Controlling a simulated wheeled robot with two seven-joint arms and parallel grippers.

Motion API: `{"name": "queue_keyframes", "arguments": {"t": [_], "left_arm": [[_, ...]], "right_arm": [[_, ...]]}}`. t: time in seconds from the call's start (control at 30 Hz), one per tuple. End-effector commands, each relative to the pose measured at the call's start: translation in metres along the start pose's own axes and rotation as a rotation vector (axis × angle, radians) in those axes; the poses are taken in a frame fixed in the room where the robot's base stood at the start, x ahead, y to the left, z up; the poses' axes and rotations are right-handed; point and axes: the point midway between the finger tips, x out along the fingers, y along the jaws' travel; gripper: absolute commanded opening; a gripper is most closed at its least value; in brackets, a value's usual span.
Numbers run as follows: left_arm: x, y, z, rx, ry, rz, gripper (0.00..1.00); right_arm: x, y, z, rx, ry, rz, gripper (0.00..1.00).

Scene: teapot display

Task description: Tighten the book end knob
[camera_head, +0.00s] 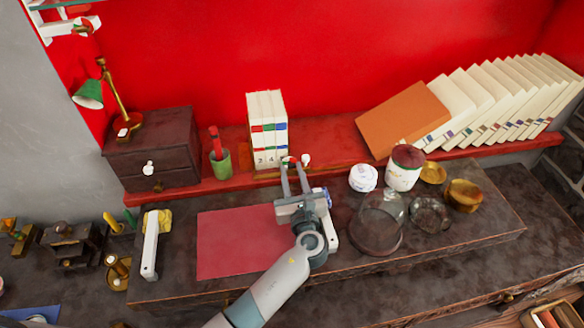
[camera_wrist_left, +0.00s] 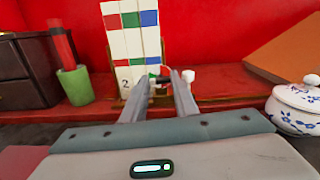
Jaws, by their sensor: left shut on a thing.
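The book end stands at the front of a few upright white books (camera_head: 267,125) with coloured labels, on the red shelf; its frame is mostly hidden. My left gripper (camera_head: 292,166) reaches up to it, fingers pointing at the wall. In the left wrist view its fingertips (camera_wrist_left: 163,78) are close around a small dark piece, apparently the book end knob (camera_wrist_left: 163,80), low at the right side of the books (camera_wrist_left: 132,45). The fingers partly cover it, so its tightness cannot be seen. My right gripper is out of view.
A green cup (camera_head: 221,164) and dark drawer box (camera_head: 155,150) stand left. An orange book (camera_head: 400,115) leans behind. A red mat (camera_head: 235,245) lies in front.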

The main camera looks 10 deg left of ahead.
Motion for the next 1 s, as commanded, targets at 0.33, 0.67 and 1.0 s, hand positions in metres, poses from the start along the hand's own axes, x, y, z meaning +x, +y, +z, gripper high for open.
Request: {"name": "queue_keyframes", "arguments": {"t": [0.33, 0.67, 1.0], "left_arm": [[0.000, 0.000, 0.000, 0.001, -0.002, 0.000, 0.45], [-0.001, 0.000, 0.000, 0.000, -0.001, 0.000, 0.45], [-0.026, 0.000, -0.003, -0.001, 0.001, 0.000, 0.45]], "right_arm": [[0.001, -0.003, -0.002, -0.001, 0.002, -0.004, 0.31], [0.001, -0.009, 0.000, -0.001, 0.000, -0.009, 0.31], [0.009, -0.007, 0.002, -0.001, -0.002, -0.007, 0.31]]}}
